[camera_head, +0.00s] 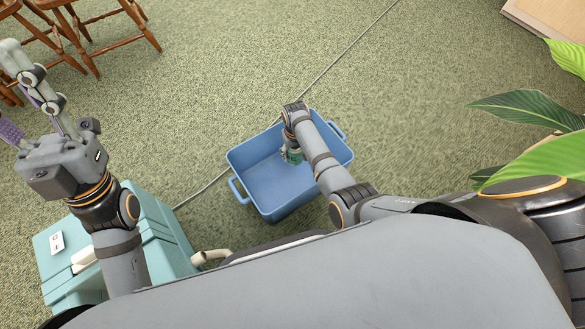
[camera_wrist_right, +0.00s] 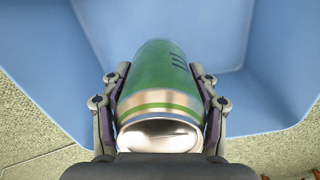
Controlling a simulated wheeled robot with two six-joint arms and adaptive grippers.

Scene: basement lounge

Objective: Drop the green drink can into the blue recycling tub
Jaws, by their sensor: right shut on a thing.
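The blue recycling tub (camera_head: 268,182) stands on the carpet in the middle of the head view, its inside bare where I can see it. My right gripper (camera_head: 292,152) hangs over the tub and points down. It is shut on the green drink can (camera_wrist_right: 162,85), which shows between both fingers in the right wrist view, with the tub's blue walls (camera_wrist_right: 225,28) beyond it. In the head view the can (camera_head: 293,157) is mostly hidden by the gripper. My left gripper (camera_head: 18,100) is open and empty at the far left, away from the tub.
A teal cabinet or box (camera_head: 165,235) with small items on top stands at the lower left. Wooden chairs (camera_head: 105,32) are at the top left. Broad green leaves (camera_head: 525,107) reach in from the right. A thin cable (camera_head: 345,55) crosses the carpet behind the tub.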

